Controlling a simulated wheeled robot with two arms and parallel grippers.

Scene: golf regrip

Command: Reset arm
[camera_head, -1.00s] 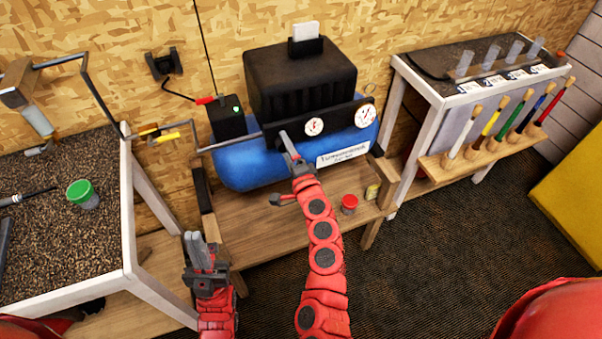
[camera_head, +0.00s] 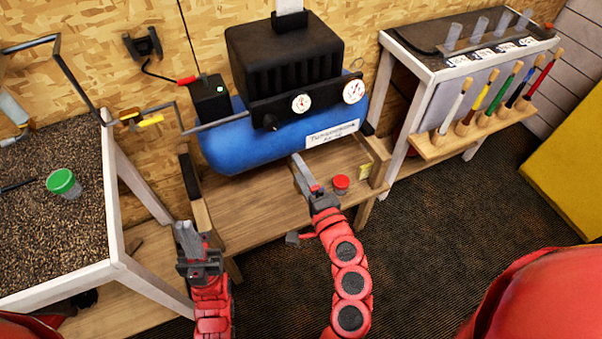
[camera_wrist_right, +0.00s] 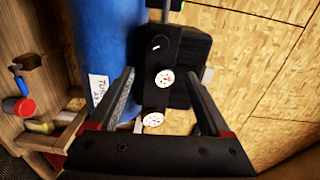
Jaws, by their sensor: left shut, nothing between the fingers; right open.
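My right gripper (camera_head: 303,178) is in front of the blue compressor (camera_head: 232,143), over the low wooden bench (camera_head: 250,210). It is open and empty, and its two fingers (camera_wrist_right: 160,105) frame the black panel with gauges in the right wrist view. A gap of unclear size separates it from the compressor. My left gripper (camera_head: 187,240) is shut and empty, fingers pointing up, at the left front of the bench, beside the white table leg.
A red-lidded jar (camera_head: 341,184) stands on the bench close to my right gripper. A gravel-topped table (camera_head: 50,150) with a green-lidded jar (camera_head: 62,183) is at left. A rack with several brushes (camera_head: 480,130) is at right. Dark carpet (camera_head: 430,220) is open at right.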

